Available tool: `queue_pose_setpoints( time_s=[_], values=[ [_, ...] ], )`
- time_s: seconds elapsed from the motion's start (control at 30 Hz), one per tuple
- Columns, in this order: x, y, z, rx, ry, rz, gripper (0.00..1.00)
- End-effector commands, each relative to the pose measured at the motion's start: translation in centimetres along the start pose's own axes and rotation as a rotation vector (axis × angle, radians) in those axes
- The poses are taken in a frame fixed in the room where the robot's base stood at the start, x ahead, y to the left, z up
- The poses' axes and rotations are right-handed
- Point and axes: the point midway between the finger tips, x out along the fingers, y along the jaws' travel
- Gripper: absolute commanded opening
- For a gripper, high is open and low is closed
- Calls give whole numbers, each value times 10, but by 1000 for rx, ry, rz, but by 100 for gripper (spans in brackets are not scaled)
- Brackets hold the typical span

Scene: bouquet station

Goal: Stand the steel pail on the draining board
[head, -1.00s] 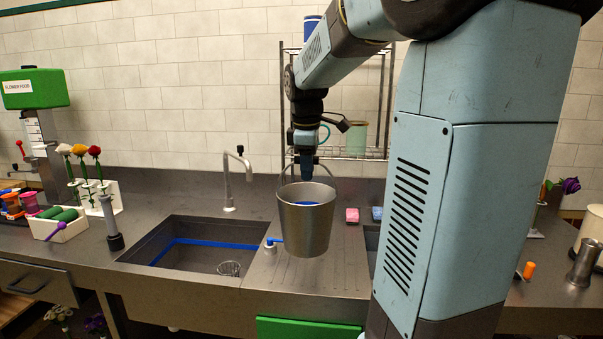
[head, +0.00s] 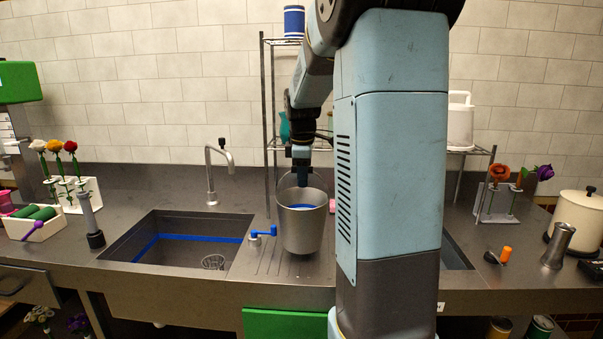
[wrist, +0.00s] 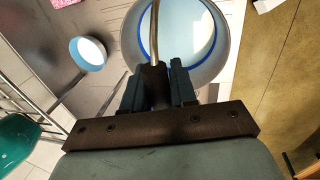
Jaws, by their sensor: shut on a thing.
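The steel pail (head: 301,232) hangs or stands upright over the draining board (head: 262,266), right of the sink. I cannot tell whether its base touches the board. A blue line runs round its inside, and the wrist view looks down into its pale interior (wrist: 190,30). My gripper (head: 302,178) is above the pail, shut on its raised bail handle. In the wrist view the handle (wrist: 156,30) runs up from between my fingers (wrist: 158,88).
The sink (head: 190,240) with a blue line lies left, its tap (head: 212,175) behind. A blue lever fitting (head: 263,234) is close beside the pail. A pink sponge (head: 332,206) is behind right. A wire rack (head: 264,120) stands behind. My arm column hides the board's right part.

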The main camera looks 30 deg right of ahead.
Motion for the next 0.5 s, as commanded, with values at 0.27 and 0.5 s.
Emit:
queue_pose_setpoints(
  time_s=[0.27, 0.5],
  values=[
    [28, -4, 0, 0, 0, 2, 0],
    [29, -5, 0, 0, 1, 3, 0]
  ],
)
